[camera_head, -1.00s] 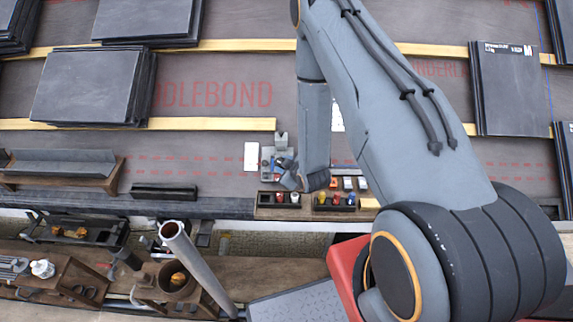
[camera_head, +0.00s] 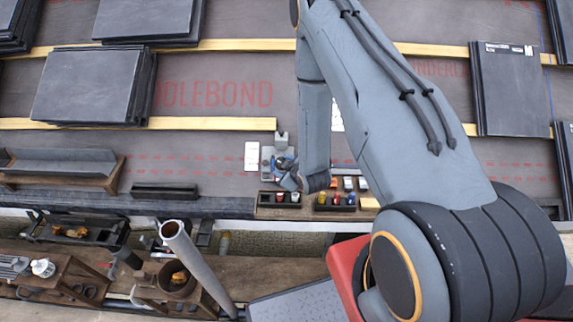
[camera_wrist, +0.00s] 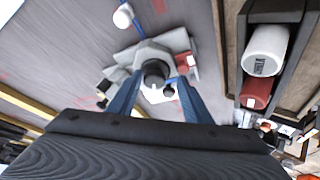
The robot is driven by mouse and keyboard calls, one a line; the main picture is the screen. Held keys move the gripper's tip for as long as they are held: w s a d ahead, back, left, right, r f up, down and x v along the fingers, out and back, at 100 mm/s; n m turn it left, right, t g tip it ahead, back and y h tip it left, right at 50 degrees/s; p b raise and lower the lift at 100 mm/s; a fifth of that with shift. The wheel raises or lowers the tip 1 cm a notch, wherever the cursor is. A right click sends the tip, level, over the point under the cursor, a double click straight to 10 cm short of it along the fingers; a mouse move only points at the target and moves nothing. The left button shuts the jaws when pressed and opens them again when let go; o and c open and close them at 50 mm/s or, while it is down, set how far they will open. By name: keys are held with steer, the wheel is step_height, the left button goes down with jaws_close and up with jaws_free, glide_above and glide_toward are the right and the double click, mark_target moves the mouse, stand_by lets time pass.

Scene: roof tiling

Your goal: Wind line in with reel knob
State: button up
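The line reel shows in the wrist view as a grey block-like body (camera_wrist: 178,42) with a dark round part (camera_wrist: 155,72) in front and a small dark knob (camera_wrist: 169,91) beside it. My gripper (camera_wrist: 160,78) has its two blue fingers apart, one on each side of these dark parts. I see a gap between the fingers and the small knob; contact at the fingertips is unclear. A blue line runs near a white round piece (camera_wrist: 123,16). In the head view the reel (camera_head: 270,158) sits on the roof, partly hidden by my gripper.
Open boxes with coloured containers (camera_head: 335,201) lie just below the reel; a white cylinder (camera_wrist: 265,50) stands close on the right in the wrist view. Slate stacks (camera_head: 90,86) rest on wooden battens (camera_head: 220,124). A grey pole (camera_head: 195,265) rises at lower left.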

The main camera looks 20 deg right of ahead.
steer(key=shift+w+d+r, duration=0.1)
steer(key=shift+w+r, duration=0.05)
steer(key=shift+w, duration=0.05)
steer(key=shift+r, duration=0.1)
steer(key=shift+s+r, duration=0.2)
steer(key=shift+s, duration=0.05)
steer(key=b+v, duration=0.1)
steer(key=v, duration=0.6)
steer(key=shift+s, duration=0.1)
